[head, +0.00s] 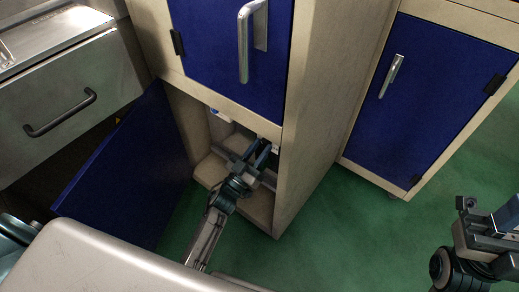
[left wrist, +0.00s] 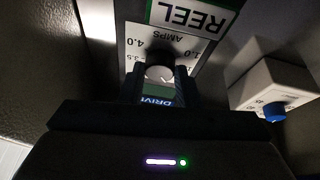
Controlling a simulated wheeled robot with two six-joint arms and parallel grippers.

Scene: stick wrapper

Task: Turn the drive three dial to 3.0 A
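My left gripper (head: 262,152) reaches into the lower compartment of the near cabinet. In the left wrist view its two dark fingers stand apart, one on each side of a round grey dial knob (left wrist: 159,73). I see no clear grip on the knob. The white scale plate (left wrist: 190,48) behind it reads AMPS, with 4.0 and 3.5 on the left and 1.0 on the right, upside down. A blue label (left wrist: 160,101), partly hidden, begins with DRIV. Where the knob points is unclear. My right gripper (head: 488,212) is open and empty at the right edge.
The compartment's blue door (head: 130,165) hangs open on the left. A green REEL sign (left wrist: 192,14) borders the scale plate. A white box with a blue knob (left wrist: 275,111) stands to the right. Cabinet walls enclose the left arm closely. Green floor (head: 345,235) is clear between the cabinet and my right arm.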

